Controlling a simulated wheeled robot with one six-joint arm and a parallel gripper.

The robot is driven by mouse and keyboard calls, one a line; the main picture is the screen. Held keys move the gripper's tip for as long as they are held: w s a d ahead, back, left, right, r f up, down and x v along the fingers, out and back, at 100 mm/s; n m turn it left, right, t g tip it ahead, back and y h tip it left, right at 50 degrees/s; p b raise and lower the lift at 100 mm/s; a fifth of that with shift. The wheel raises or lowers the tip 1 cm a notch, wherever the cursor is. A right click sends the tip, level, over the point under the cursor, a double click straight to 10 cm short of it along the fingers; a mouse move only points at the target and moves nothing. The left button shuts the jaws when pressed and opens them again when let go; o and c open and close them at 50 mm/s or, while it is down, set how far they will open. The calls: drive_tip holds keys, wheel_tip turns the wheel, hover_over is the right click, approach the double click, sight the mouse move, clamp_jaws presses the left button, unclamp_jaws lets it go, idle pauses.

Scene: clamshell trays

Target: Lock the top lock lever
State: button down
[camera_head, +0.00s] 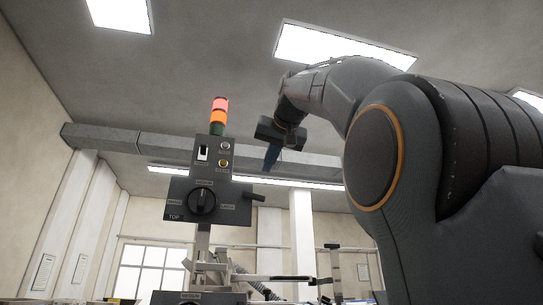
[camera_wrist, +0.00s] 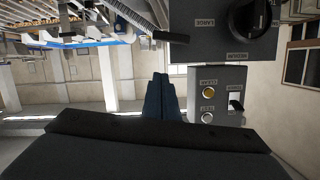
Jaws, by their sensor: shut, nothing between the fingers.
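The dark control box labelled TOP (camera_head: 178,208) stands on a post in the head view. A short dark lever (camera_head: 255,197) sticks out of its right side, roughly level. The lever also shows in the wrist view (camera_wrist: 171,37), sticking out to the left of the box, which appears upside down there. My gripper (camera_head: 270,159) is above and slightly right of the lever in the head view, with its blue fingers pointing down. In the wrist view the fingers (camera_wrist: 161,98) are shut together and empty, apart from the lever.
The box front has a large black knob (camera_head: 202,201). Above it, a narrower panel carries a white switch (camera_head: 203,152) and two round buttons. A signal tower (camera_head: 219,108) on top is lit red. Machine parts (camera_head: 213,268) and another dark panel are below.

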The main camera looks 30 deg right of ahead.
sight(253, 198)
drive_tip(key=w+f, duration=0.4)
drive_tip(key=f, duration=0.1)
drive_tip(key=shift+w+d+p, duration=0.15)
drive_tip(key=shift+w+p, duration=0.15)
drive_tip(key=shift+p, duration=0.15)
drive_tip(key=shift+w+f, duration=0.1)
